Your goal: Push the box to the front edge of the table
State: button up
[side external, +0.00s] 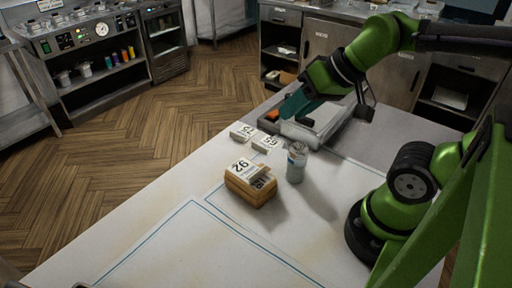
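A cylindrical can (297,162) stands right of the box, close to it. Two small numbered blocks, 75 (242,131) and 65 (267,143), lie behind the box. An orange item (272,115) is by the tray. The table's near left part is clear.

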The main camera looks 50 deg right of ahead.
jog(key=o, duration=0.4)
jog(key=shift+a+f, duration=0.1)
jog(key=shift+c, duration=0.2)
jog(key=shift+o, duration=1.2)
jog(key=shift+w+a+f+g, duration=0.15)
jog(key=shift+f+g, duration=0.15)
jog(key=shift+f, duration=0.05)
jog(key=o, duration=0.7)
jog(key=w, duration=0.1)
jog(key=w+a+g, duration=0.1)
jog(key=w+f+n+g, duration=0.1)
jog(key=shift+w+a, duration=0.2)
jog(key=shift+a, duration=0.05)
jog(key=shift+c, duration=0.2)
jog(key=w+g, duration=0.1)
jog(key=w+a+n+g+h, duration=0.1)
jog(key=w+g, duration=0.1)
jog(key=w+n+g+h, duration=0.1)
jog(key=w, duration=0.1)
jog(key=shift+w+a+f+g, duration=0.2)
jog(key=shift+w+a+g, duration=0.05)
jog(key=shift+a+g, duration=0.05)
jog(key=shift+f, duration=0.1)
